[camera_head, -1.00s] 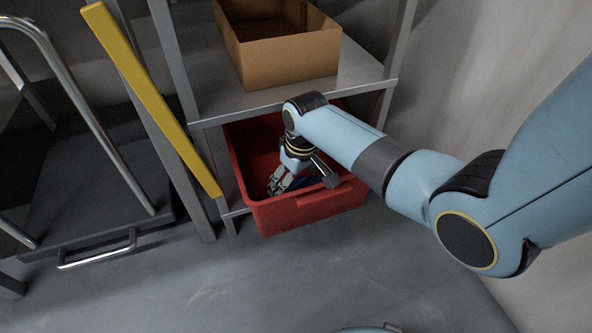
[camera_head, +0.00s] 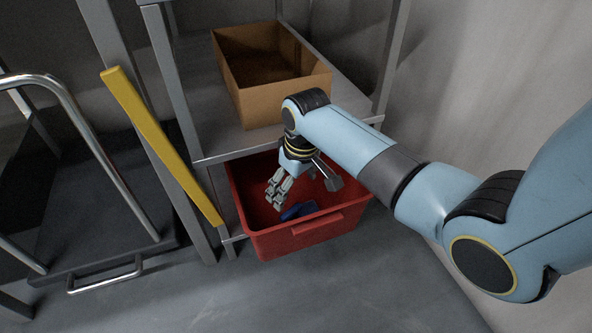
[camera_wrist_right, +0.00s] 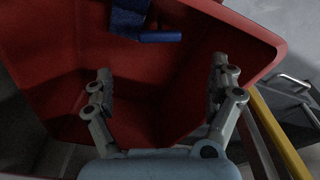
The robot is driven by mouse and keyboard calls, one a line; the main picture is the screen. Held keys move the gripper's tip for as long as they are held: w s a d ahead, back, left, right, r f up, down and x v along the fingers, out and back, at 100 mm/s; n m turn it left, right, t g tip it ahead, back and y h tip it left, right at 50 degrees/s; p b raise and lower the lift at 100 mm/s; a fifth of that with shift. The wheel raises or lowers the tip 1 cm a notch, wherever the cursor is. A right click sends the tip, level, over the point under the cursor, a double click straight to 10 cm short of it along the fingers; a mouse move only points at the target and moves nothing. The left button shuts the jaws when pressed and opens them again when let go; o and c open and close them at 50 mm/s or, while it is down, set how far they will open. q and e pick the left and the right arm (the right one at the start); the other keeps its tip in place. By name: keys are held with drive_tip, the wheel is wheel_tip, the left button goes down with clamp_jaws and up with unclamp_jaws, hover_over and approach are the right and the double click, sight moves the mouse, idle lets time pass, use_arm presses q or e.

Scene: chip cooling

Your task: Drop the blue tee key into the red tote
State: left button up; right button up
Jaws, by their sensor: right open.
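The red tote (camera_head: 262,240) sits on the low level of the metal rack. Its inside fills much of the right wrist view (camera_wrist_right: 165,90). The blue tee key (camera_head: 298,211) lies inside the tote near its front wall. It also shows at the top of the right wrist view (camera_wrist_right: 130,22), apart from the fingers. My right gripper (camera_head: 275,200) is over the tote opening, pointing down into it. Its fingers (camera_wrist_right: 160,85) are spread with nothing between them. My left gripper is in neither view.
An open cardboard box (camera_head: 285,98) stands on the rack shelf (camera_head: 215,140) above the tote. A yellow bar (camera_head: 160,145) leans by the rack post. A dark cart with a metal handle (camera_head: 105,165) is at the left. The floor in front is clear.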

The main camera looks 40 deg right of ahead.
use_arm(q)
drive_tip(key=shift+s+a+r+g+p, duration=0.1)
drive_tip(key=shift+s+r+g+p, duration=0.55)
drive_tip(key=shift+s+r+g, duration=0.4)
use_arm(e)
drive_tip(key=s+r, duration=0.4)
drive_tip(key=s, duration=0.5)
drive_tip(key=s+a+r, duration=0.1)
drive_tip(key=s+r, duration=0.4)
drive_tip(key=s, duration=0.3)
drive_tip(key=s+a+r+t, duration=0.1)
drive_tip(key=s+r, duration=0.4)
drive_tip(key=s, duration=0.4)
drive_tip(key=shift+s+m, duration=0.35)
drive_tip(key=shift+m, duration=0.05)
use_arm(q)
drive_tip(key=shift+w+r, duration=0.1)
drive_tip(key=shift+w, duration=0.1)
use_arm(e)
drive_tip(key=shift+f, duration=0.1)
